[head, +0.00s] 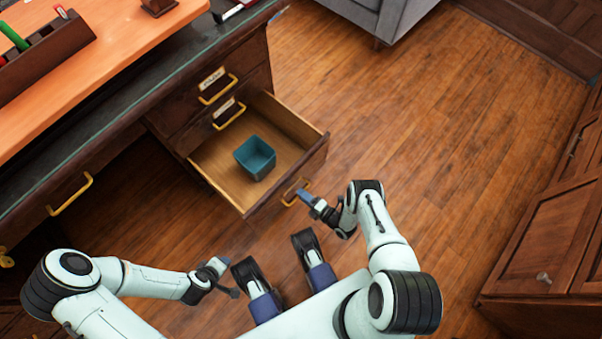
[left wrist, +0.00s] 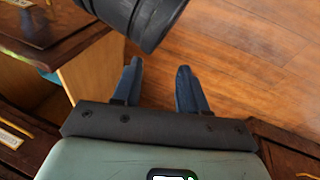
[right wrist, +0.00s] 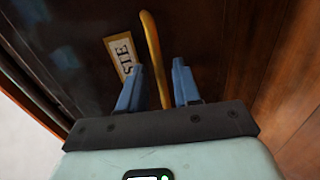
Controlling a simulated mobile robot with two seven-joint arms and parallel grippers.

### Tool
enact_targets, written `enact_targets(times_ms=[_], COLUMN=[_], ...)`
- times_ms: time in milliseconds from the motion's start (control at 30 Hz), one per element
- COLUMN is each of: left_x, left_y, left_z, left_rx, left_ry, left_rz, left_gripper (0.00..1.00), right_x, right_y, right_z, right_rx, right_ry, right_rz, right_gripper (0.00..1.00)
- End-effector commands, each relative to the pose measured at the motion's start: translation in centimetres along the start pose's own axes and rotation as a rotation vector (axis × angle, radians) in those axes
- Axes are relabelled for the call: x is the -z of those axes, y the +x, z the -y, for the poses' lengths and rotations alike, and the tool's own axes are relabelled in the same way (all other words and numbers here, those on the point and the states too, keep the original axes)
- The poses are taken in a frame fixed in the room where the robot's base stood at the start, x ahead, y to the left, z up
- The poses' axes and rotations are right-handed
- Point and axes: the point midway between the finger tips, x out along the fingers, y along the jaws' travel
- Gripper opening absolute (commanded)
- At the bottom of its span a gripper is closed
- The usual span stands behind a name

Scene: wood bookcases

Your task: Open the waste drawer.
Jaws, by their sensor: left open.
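The waste drawer (head: 312,167) is the lowest drawer of the dark wooden desk and stands pulled out, its inside showing. Its yellow handle (head: 294,191) is on the front. My right gripper (head: 304,196) is at this handle. In the right wrist view the handle (right wrist: 152,55) passes between the two blue fingers, with gaps on both sides, beside a label (right wrist: 123,55) of which "STE" is readable. My left gripper (head: 228,277) is open and empty, below the drawer in the head view and apart from it.
A teal bin (head: 255,157) sits inside the drawer. Two shut drawers with yellow handles (head: 218,90) are above it. A wooden cabinet (head: 545,235) stands at the right, a grey sofa (head: 385,15) at the back. The wooden floor between is clear.

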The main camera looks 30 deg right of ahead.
Motion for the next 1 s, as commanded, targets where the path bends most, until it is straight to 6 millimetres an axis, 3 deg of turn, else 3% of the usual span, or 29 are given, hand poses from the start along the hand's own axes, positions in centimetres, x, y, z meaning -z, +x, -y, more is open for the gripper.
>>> enact_targets(times_ms=[300, 500, 1000], left_x=[-3.0, -4.1, -4.5], left_y=[-2.8, -3.5, -3.7], left_z=[-0.9, -1.1, -1.2], left_rx=[-0.007, -0.008, -0.009], left_ry=[0.008, 0.011, 0.011], left_rz=[0.093, 0.128, 0.138], left_gripper=[0.43, 0.43, 0.43], right_x=[-0.1, -0.1, -0.1], right_y=[-7.3, -10.3, -11.2], right_z=[-0.2, -0.1, -0.1], right_rx=[0.002, 0.001, -0.001], right_ry=[0.000, 0.000, -0.001], right_rz=[0.003, 0.001, 0.001], right_gripper=[0.33, 0.33, 0.33])
